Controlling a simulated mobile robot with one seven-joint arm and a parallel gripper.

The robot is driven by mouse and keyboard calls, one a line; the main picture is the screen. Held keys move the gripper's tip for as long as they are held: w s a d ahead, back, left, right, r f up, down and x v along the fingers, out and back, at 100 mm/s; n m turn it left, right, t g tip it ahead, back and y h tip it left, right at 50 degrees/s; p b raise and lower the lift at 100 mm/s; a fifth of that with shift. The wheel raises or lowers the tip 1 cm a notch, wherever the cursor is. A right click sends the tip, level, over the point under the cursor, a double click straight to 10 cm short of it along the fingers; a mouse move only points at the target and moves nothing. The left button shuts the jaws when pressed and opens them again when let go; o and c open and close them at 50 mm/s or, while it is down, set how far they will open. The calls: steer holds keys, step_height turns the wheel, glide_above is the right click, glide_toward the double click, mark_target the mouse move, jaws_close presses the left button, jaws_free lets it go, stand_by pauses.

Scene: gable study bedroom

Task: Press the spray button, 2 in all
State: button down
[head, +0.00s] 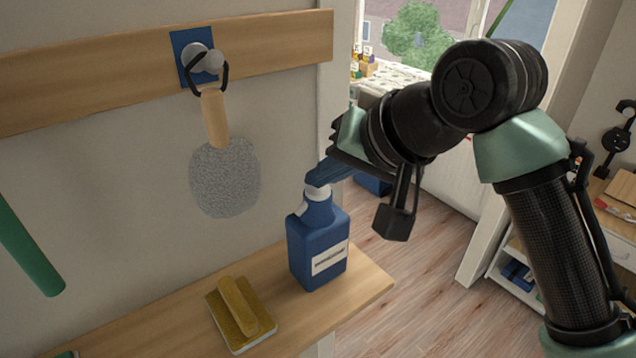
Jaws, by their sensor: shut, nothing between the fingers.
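A blue spray bottle (318,240) with a white collar and a white label stands upright near the right end of a wooden shelf. Its blue spray head (328,173) points to the right, towards my arm. My gripper (340,148) is shut and empty, just above and to the right of the spray head. The black fingers overlap the head's right part in the picture, and I cannot tell whether they touch it. The spray button is not clearly visible.
The wooden shelf (375,282) also holds a yellow-handled scrubber (240,312) left of the bottle. A grey paddle (224,178) hangs from a wall knob above. A green bar (28,248) is at the far left. Open wooden floor (420,280) lies right of the shelf.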

mark_target(323, 194)
steer(key=shift+r+p, duration=0.85)
steer(key=shift+p, duration=0.05)
steer(key=shift+r, duration=0.1)
step_height(323, 194, up, 5)
steer(key=p, duration=0.4)
steer(key=shift+p, duration=0.4)
